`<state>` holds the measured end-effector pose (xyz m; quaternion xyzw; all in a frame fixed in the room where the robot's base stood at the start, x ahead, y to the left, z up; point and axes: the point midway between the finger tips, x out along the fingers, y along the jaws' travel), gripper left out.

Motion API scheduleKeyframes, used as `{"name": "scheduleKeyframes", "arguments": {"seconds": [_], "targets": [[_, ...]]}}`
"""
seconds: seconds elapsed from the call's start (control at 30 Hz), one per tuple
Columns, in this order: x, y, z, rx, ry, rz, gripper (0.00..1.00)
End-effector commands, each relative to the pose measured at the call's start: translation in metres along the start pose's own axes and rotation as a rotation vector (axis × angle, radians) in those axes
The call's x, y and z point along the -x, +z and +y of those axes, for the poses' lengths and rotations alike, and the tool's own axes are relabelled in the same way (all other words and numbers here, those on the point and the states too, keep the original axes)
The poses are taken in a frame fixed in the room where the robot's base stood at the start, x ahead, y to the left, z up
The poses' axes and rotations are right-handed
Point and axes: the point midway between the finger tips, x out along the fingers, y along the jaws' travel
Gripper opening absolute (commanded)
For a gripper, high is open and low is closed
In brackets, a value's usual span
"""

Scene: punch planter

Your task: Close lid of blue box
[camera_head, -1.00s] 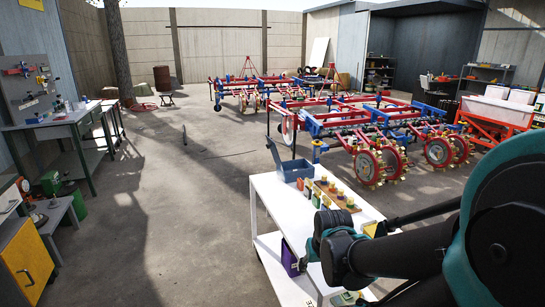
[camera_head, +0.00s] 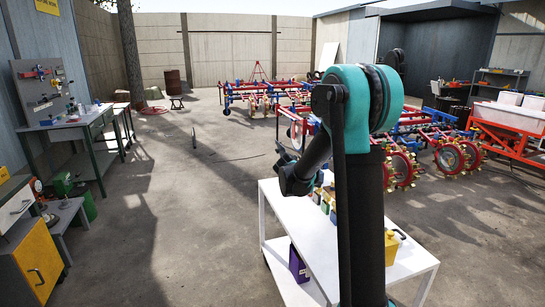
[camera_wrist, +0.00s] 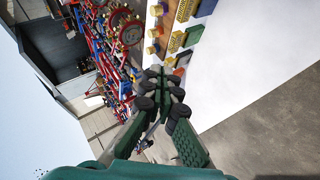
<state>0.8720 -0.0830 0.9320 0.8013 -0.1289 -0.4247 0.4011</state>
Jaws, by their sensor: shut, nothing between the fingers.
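The blue box stands at the far left corner of the white cart (camera_head: 370,287). My arm hides most of it in the head view; only a blue sliver (camera_head: 319,178) shows beside the dark link. In the wrist view my gripper (camera_wrist: 162,84) is shut and empty, close to the cart's edge. I cannot pick out the box there.
Several small bottles and blocks (camera_wrist: 183,38) stand along the cart top beside the box. A yellow container (camera_head: 391,247) is at the cart's right, and a purple box (camera_head: 298,265) is on the lower shelf. Red and blue farm machines (camera_head: 270,92) stand behind.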

Motion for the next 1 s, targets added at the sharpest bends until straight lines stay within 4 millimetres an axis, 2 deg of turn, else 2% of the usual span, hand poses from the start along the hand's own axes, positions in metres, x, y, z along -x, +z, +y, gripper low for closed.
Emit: {"name": "scheduleKeyframes", "arguments": {"seconds": [0.03,0.1,0.33,0.47,0.6,0.8,1.0], "targets": [[-0.011,-0.023,-0.001,0.032,0.038,0.018,0.0],[-0.023,-0.052,-0.001,0.078,0.094,0.042,0.0],[-0.057,-0.141,-0.016,0.225,0.276,0.121,0.0],[-0.07,-0.189,-0.035,0.309,0.379,0.168,0.0],[-0.081,-0.236,-0.062,0.399,0.49,0.22,0.0],[-0.088,-0.291,-0.112,0.521,0.645,0.291,0.0],[-0.089,-0.321,-0.151,0.602,0.749,0.337,0.0]]}}
